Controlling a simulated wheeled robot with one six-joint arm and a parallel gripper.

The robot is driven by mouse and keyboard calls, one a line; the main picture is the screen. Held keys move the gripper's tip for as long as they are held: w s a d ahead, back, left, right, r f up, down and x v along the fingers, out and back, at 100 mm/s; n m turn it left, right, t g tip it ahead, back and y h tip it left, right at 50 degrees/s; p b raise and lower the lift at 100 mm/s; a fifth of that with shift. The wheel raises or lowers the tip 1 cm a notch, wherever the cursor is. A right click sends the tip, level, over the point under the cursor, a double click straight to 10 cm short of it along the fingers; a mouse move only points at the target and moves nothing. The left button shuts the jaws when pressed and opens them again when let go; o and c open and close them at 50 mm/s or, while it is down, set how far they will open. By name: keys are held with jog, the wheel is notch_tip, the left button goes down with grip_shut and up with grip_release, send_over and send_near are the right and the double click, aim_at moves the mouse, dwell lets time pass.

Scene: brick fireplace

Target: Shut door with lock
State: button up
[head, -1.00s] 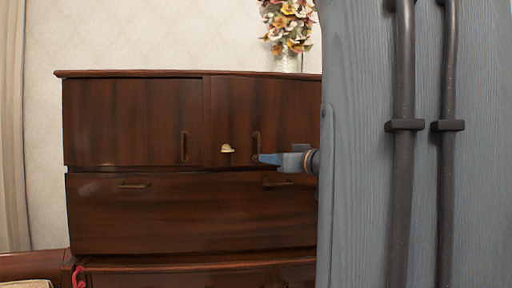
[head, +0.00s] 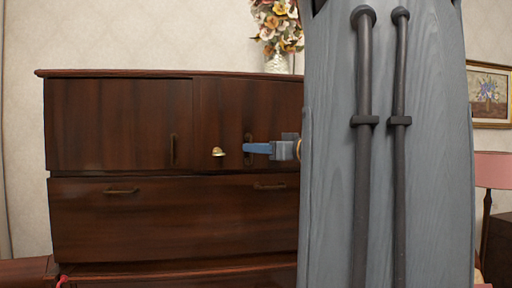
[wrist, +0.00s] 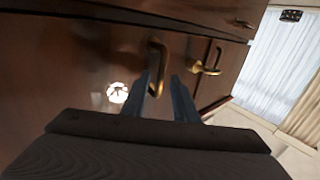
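The dark wooden cabinet has a left door (head: 115,125) and a right door (head: 260,105), each with an upright handle. A brass lock knob (head: 218,152) sits near the right door's inner edge. My gripper (head: 246,148), with blue fingers, is at the right door's handle (head: 248,136), just right of the knob. In the wrist view, turned over, my gripper (wrist: 163,88) has its fingers apart, with the handle (wrist: 156,66) just beyond their tips. The brass knob (wrist: 194,68) lies to the right there. Whether the right door is fully flush is unclear.
Drawers (head: 170,220) lie below the doors. A flower vase (head: 277,62) stands on top. My own grey arm covers the cabinet's right end. A pink lamp (head: 492,170) and framed picture (head: 490,97) are at right. A pale bright spot shows in the wrist view (wrist: 117,92).

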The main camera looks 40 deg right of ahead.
jog(key=shift+w, duration=0.2)
jog(key=shift+c, duration=0.4)
grip_shut()
dwell(1.0)
